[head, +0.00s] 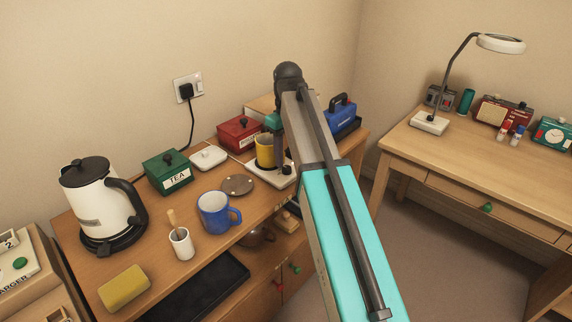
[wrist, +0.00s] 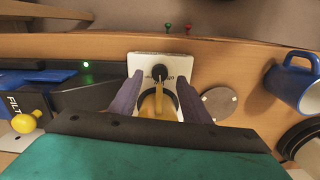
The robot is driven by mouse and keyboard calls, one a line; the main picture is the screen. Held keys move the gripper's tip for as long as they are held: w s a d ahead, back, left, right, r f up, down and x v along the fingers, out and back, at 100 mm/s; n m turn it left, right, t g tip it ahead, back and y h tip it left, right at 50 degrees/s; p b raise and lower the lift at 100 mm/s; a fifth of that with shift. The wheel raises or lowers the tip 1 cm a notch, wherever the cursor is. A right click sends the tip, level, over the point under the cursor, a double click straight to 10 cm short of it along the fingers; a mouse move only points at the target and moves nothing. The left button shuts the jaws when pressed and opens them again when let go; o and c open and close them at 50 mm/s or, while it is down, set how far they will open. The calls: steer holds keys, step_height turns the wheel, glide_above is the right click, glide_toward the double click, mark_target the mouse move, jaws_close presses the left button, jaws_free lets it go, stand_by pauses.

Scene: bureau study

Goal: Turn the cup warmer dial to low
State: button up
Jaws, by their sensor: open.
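The cup warmer (head: 262,182) is a white slab on the wooden sideboard, and it also shows in the wrist view (wrist: 138,62). Its black dial (wrist: 159,72) is near the slab's edge, with small lettering around it; I cannot read its setting. A yellow mug (head: 264,146) stands on the warmer and shows behind the dial in the wrist view (wrist: 158,106). My gripper (wrist: 160,80) is open over the warmer, its two purple-grey fingers either side of the dial and mug. I cannot tell whether they touch either. In the head view my arm hides part of the warmer.
A blue mug (head: 213,212) and a round brown coaster (head: 238,185) are left of the warmer. A red box (head: 239,132) stands behind it, and a blue item (head: 341,113) lies to the right. A white kettle (head: 95,200) and green tea tin (head: 168,171) stand farther left.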

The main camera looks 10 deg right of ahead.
mark_target(287, 168)
steer(key=shift+f, duration=1.9)
steer(key=c, duration=1)
steer(key=shift+c, duration=0.2)
steer(key=shift+r+m+p, duration=0.1)
steer(key=shift+m+p, duration=0.4)
steer(key=shift+p, duration=0.15)
steer(key=shift+m, duration=0.3)
steer(key=o, duration=1)
steer(key=shift+o, duration=0.2)
steer(key=shift+p, duration=0.3)
step_height(287, 168, up, 14)
steer(key=p, duration=1)
steer(key=shift+f+p, duration=0.2)
steer(key=shift+p, duration=0.15)
